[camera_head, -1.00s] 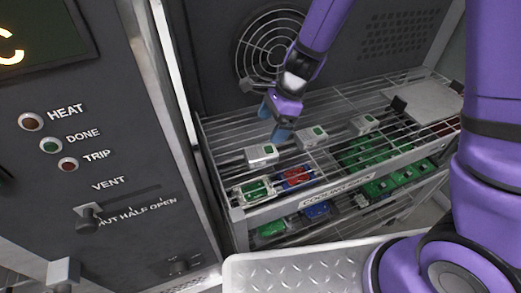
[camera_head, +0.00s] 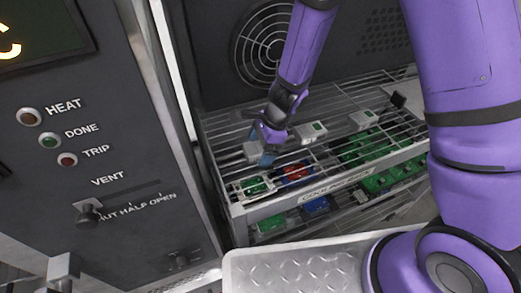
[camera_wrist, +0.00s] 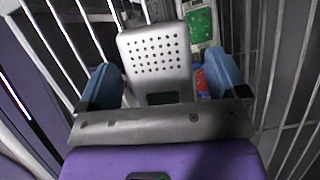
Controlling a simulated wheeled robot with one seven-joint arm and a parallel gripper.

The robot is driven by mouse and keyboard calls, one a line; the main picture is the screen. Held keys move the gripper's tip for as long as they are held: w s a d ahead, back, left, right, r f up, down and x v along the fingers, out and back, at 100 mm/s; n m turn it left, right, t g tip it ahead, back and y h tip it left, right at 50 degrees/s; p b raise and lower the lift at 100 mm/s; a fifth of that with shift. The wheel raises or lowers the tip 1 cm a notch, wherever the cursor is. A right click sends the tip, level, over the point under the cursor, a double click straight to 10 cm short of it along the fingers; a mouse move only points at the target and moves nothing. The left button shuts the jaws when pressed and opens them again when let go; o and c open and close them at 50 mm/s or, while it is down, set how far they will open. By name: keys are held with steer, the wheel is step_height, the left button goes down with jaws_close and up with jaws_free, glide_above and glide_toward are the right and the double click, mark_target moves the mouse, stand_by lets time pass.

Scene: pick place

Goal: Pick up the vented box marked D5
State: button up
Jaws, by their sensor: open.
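A white vented box (camera_wrist: 157,52) with rows of small holes and a green patch lies between my open gripper's two blue fingers (camera_wrist: 163,82) in the wrist view. The fingers stand one on each side of its near part; I cannot tell whether they touch it. In the head view my gripper (camera_head: 262,147) is low over the leftmost white box (camera_head: 252,152) on the rack's upper shelf and partly hides it. Two similar white boxes, a middle one (camera_head: 312,130) and a right one (camera_head: 363,119), stand to its right. No D5 mark is readable on any box.
The wire cooling rack (camera_head: 335,190) holds a green board in a white frame (camera_head: 254,187), a red part (camera_head: 296,172) and several green boards (camera_head: 365,151). A panel with a vent lever (camera_head: 88,213) is at left. A metal tray (camera_head: 300,268) is in front.

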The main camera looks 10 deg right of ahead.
steer(key=shift+f, duration=0.2)
stand_by(0.4)
steer(key=c, duration=1.1)
steer(key=shift+o, duration=0.2)
steer(key=shift+r, duration=0.15)
